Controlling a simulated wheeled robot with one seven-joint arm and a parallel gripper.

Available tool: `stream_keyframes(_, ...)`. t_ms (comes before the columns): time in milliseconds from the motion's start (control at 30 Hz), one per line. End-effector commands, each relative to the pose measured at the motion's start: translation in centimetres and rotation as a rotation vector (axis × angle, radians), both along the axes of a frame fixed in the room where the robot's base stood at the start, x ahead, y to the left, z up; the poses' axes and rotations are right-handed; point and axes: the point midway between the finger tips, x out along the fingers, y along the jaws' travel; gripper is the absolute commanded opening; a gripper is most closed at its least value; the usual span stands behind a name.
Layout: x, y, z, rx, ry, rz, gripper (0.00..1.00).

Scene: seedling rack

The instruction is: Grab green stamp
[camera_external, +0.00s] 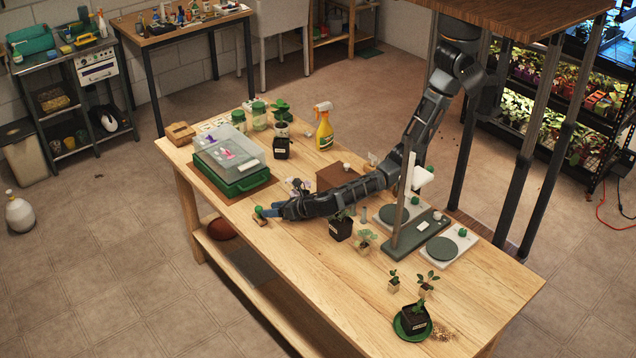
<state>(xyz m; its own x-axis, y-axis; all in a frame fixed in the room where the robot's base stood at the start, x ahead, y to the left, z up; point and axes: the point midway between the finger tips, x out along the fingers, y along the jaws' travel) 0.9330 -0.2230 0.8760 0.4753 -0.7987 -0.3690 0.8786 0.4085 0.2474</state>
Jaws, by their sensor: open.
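A small stamp (259,211) with a green top and a pale wooden base stands near the front left edge of the wooden table (500,290). My arm reaches in low from the right.
A green case (240,185) with a clear lid lies behind the stamp. A potted seedling (340,228) stands close below my forearm.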

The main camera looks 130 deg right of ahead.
Motion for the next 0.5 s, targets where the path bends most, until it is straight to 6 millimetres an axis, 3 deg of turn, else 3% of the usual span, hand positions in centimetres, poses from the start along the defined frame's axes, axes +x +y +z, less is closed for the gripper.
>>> stream_keyframes(500,2.1,-3.2,-1.8,0.001,-0.003,0.000,0.60)
